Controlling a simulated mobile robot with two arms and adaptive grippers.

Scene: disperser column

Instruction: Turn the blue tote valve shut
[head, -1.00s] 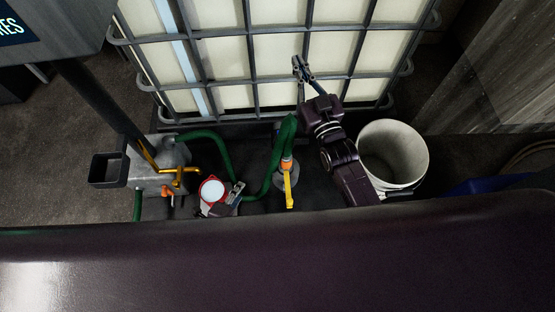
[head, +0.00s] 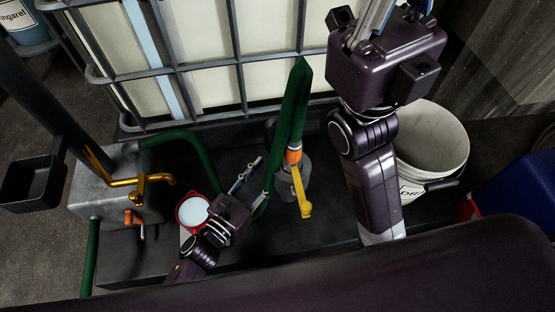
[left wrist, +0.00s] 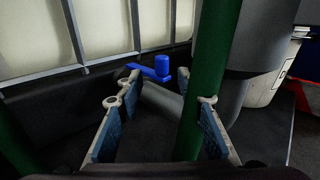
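The blue tote valve handle (left wrist: 155,70) shows in the left wrist view on a dark grey valve body, in front of the caged white tote (left wrist: 105,30). I cannot make out the blue handle in the head view. My left gripper (left wrist: 158,88) is open, its two fingers spread to either side of the handle in the picture, with the handle beyond the tips. In the head view this gripper (head: 256,163) is low, beside the green hose. My right gripper (head: 385,15) is raised at the top, its tips cut off by the frame edge.
A green hose (left wrist: 215,60) crosses the right finger in the left wrist view; contact is unclear. In the head view are a yellow lever (head: 301,195) on an orange-collared fitting, a red-rimmed white container (head: 194,212), a white bucket (head: 440,150) and a metal box with a yellow tap (head: 137,182).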

